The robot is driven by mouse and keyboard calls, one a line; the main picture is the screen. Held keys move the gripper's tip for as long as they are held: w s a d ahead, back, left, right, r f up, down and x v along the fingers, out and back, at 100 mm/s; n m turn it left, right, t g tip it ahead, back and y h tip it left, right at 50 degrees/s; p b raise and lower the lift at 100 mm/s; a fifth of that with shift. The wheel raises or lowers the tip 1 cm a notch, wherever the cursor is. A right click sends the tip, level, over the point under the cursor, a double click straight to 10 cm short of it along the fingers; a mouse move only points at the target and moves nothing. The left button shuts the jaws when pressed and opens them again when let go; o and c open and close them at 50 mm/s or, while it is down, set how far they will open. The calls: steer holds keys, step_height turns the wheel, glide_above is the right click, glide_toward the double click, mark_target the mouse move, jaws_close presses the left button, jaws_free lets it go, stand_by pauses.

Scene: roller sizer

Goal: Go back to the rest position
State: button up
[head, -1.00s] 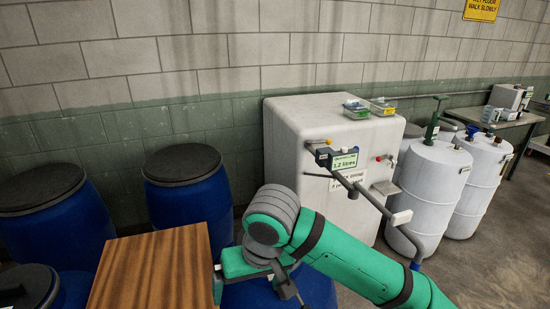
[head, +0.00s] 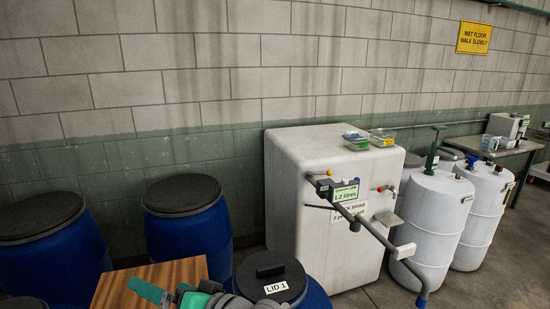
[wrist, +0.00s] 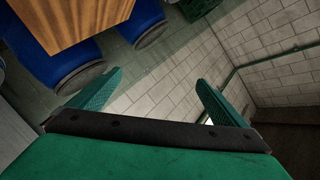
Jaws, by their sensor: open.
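My gripper (wrist: 150,92) shows in the wrist view with its two green fingers spread apart. Nothing is between them. In the head view, part of my green and grey arm shows low in the picture, in front of the wooden board (head: 140,280) and beside the lidded blue barrel marked LID 1 (head: 272,276).
A white tank (head: 300,180) with a 1.2 litres display (head: 347,193) and a jointed spout arm (head: 385,240) stands at centre right. White drums (head: 435,220) are right of it. Blue barrels (head: 190,225) line the left wall. The wooden board also shows in the wrist view (wrist: 70,20).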

steer(key=s+d+f+m+t+h, duration=0.4)
steer(key=d+f+m+t+h, duration=0.15)
steer(key=f, duration=0.45)
steer(key=s+d+f+m+t+h, duration=0.45)
steer(key=d+f, duration=0.25)
steer(key=f, duration=0.3)
steer(key=s+d+f+n+h, duration=0.1)
steer(key=s+d+f+n, duration=0.1)
steer(key=s, duration=0.6)
steer(key=s+d+f+n+g+h, duration=0.1)
steer(key=s+d+f+n, duration=0.1)
steer(key=s+d, duration=0.3)
steer(key=s+d+f+n+g+h, duration=0.1)
steer(key=s+d+f+n+h, duration=0.1)
steer(key=s, duration=1.1)
steer(key=shift+d+f+n, duration=0.4)
steer(key=shift+d+f, duration=0.2)
steer(key=shift+d, duration=0.3)
